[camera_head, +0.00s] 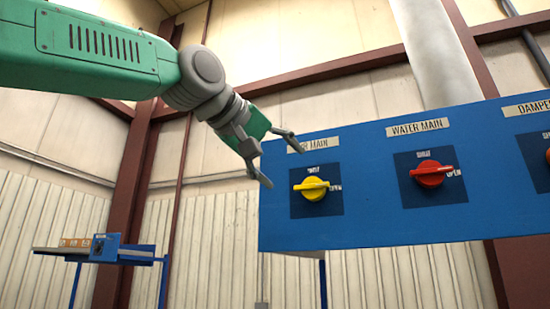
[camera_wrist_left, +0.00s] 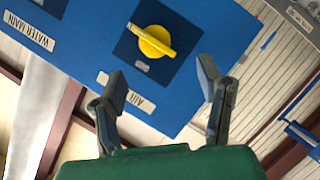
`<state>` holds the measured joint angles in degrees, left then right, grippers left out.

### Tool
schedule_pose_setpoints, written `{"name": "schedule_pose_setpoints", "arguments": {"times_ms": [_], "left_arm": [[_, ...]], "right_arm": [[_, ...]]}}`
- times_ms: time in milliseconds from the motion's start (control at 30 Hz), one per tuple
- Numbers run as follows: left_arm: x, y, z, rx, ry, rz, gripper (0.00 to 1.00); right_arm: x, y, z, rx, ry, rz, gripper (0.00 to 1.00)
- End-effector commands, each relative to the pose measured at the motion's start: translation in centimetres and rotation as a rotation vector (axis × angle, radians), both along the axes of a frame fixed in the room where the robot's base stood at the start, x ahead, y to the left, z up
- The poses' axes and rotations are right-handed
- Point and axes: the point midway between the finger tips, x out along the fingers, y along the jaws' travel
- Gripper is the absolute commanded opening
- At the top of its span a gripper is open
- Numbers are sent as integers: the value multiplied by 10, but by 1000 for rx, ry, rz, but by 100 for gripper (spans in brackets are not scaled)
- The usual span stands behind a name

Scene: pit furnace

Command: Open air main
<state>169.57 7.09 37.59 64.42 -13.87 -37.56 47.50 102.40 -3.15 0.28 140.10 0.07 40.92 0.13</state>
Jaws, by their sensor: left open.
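The air main knob (camera_head: 312,187) is yellow and sits on a dark square plate on the blue panel (camera_head: 370,222). Its handle lies about level, one end at the OPEN mark. Its AIR MAIN label (camera_head: 315,143) is partly hidden by my left gripper (camera_head: 278,159) in the head view. That gripper is open and empty, up and left of the knob, apart from it. In the left wrist view the yellow knob (camera_wrist_left: 153,41) lies beyond the open fingers (camera_wrist_left: 165,85), between and ahead of them. My right gripper is not in view.
A red water main knob (camera_head: 430,174) is on the same panel to the right, with part of a damper knob (camera_head: 547,155) at the edge. A blue stand (camera_head: 105,248) with orange items stands far left. A pale pipe (camera_head: 433,50) rises behind the panel.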

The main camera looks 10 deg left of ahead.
Motion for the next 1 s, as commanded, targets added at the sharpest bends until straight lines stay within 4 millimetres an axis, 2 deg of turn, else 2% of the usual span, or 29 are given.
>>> {"name": "schedule_pose_setpoints", "arguments": {"times_ms": [200,833,933,1000], "left_arm": [[-12,6,5,-1,-5,-1,61],[-13,7,6,0,-6,1,61],[-8,6,-3,6,1,1,61],[2,4,-22,18,15,-2,61]], "right_arm": [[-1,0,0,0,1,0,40],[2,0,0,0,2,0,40],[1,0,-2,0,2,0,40],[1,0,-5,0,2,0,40]]}}
